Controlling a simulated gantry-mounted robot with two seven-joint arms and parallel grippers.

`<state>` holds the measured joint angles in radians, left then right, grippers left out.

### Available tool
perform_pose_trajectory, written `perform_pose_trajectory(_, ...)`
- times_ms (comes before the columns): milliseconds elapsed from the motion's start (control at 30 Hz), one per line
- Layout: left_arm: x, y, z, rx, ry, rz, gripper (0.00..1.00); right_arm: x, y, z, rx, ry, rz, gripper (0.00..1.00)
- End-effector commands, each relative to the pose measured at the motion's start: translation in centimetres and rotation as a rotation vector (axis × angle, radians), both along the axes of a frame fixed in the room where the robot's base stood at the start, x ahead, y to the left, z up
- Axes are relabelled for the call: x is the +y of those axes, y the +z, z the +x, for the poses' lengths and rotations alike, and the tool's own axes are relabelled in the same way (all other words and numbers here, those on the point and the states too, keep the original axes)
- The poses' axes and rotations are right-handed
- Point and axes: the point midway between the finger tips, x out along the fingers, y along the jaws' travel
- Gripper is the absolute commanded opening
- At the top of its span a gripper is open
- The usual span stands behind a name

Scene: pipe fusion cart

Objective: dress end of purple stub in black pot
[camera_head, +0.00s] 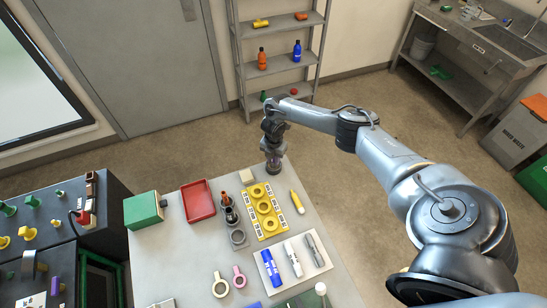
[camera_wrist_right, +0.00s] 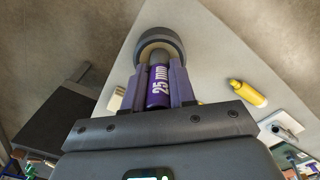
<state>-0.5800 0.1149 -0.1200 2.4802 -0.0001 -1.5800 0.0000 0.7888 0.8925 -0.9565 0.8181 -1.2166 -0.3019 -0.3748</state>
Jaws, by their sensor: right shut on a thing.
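My right gripper (camera_head: 273,152) is at the far edge of the table, pointing down. In the right wrist view its two fingers (camera_wrist_right: 163,88) are shut on the purple stub (camera_wrist_right: 158,93), which is marked 25 mm. The stub's grey far end reaches the mouth of the round black pot (camera_wrist_right: 162,43), which has a tan inside. I cannot tell how deep the end sits. In the head view the pot (camera_head: 273,168) is mostly hidden under the gripper. My left gripper is not in view.
A yellow block with rings (camera_head: 264,222), a yellow bottle (camera_head: 297,202), a red tray (camera_head: 198,201) and a green box (camera_head: 143,210) stand on the table. A small tan block (camera_head: 246,177) is just left of the pot. Markers lie on a white board nearer me.

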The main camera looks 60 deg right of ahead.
Motion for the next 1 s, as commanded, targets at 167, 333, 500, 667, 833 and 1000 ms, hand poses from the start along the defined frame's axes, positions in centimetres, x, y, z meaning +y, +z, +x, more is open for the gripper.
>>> perform_pose_trajectory(167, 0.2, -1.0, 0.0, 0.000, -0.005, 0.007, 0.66, -0.1, -0.3, -0.1, 0.001, 0.089, -0.001, 0.00)
perform_pose_trajectory(333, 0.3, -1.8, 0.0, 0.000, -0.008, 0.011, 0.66, -0.1, -0.4, 0.0, 0.000, 0.208, -0.001, 0.00)
perform_pose_trajectory(500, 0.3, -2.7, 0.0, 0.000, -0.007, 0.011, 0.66, -0.1, -0.4, 0.0, 0.000, 0.325, -0.001, 0.00)
perform_pose_trajectory(667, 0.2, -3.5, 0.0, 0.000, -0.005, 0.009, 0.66, 0.0, -0.5, 0.0, 0.001, 0.435, -0.001, 0.00)
perform_pose_trajectory(833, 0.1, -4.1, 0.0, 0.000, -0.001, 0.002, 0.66, -0.1, -0.4, 0.0, 0.002, 0.535, -0.002, 0.00)
perform_pose_trajectory(1000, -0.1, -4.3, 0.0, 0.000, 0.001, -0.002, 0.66, 0.0, -0.4, -0.1, 0.002, 0.585, -0.002, 0.00)
